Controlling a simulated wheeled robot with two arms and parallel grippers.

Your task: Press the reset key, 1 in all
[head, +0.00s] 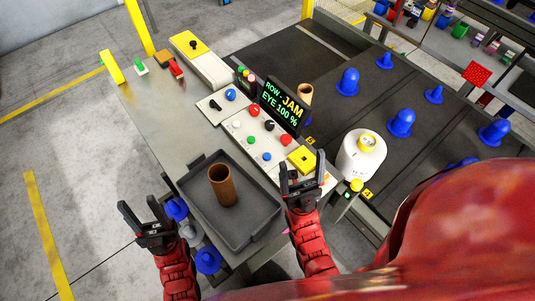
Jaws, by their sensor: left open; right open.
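A white control panel (262,138) lies on the grey bench. It carries a white button (236,125), a green button (250,140), a blue button (267,157), red buttons and a black knob (269,125). A smaller plate beside it has a black switch (214,105) and another blue button (230,95). I cannot read any label that marks the reset key. The display (283,106) reads "ROW - JAM, EYE 100 %". My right gripper (302,174) is open near the yellow box (301,159) at the panel's near end. My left gripper (143,216) is open, left of the tray.
A dark tray (253,239) holding a brown tube (222,185) sits on the bench before the panel. A white yarn cone (361,158) stands right of my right gripper. Blue pegs (347,81) stand on the dark conveyor behind. The bench's left part is mostly clear.

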